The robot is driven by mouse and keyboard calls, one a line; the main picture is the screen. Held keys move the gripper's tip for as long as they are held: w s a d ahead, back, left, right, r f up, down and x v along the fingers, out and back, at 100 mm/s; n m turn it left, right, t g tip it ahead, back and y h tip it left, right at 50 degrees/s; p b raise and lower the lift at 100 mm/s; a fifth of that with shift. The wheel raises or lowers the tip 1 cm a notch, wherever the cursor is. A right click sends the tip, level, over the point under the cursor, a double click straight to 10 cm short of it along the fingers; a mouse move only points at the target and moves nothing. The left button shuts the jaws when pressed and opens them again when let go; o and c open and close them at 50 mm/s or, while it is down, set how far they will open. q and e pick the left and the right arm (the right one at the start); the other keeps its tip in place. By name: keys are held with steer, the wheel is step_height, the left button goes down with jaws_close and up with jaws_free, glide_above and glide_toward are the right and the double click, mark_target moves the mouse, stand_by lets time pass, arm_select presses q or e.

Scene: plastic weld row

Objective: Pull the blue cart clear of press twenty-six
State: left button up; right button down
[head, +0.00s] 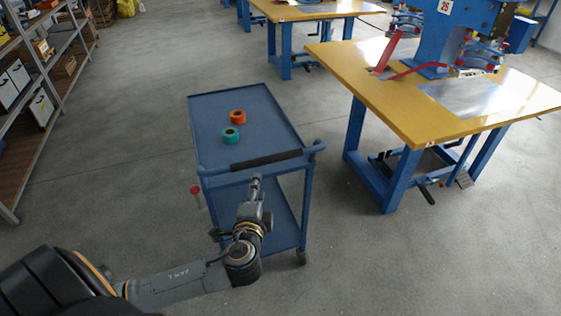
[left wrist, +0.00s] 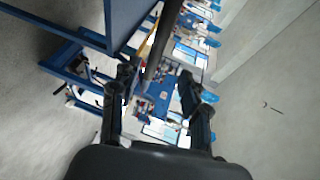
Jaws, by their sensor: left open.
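The blue cart (head: 270,112) stands on the floor in the middle of the head view, left of press twenty-six (head: 450,35) and its yellow table (head: 400,105). A strip of floor shows between cart and table. The cart's black handle grip (head: 266,159) runs along its near end. My left gripper (head: 256,180) is just at the near side of this handle. In the left wrist view its fingers (left wrist: 157,88) are open, and the dark handle bar (left wrist: 162,45) shows between them; I cannot tell if it touches. My right gripper is not in view.
An orange tape roll (head: 237,117) and a green one (head: 231,134) lie on the cart's top. Shelving (head: 50,80) stands along the left side. Another yellow table (head: 310,10) is behind. A pedal (head: 464,180) sits under the press table. Floor left of the cart is clear.

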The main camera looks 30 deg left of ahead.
arm_select(q)
steer(key=p, duration=0.1)
glide_toward(262, 164)
steer(key=r+x, duration=0.1)
steer(key=x, duration=0.7)
steer(key=p+x, duration=0.1)
steer(key=x, duration=0.2)
steer(key=shift+w+a+f, duration=0.1)
steer(key=shift+f, duration=0.3)
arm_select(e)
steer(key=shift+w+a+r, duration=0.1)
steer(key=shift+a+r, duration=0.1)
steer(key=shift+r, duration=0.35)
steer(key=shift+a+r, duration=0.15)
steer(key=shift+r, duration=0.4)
arm_select(q)
steer(key=c, duration=0.9)
jaws_close()
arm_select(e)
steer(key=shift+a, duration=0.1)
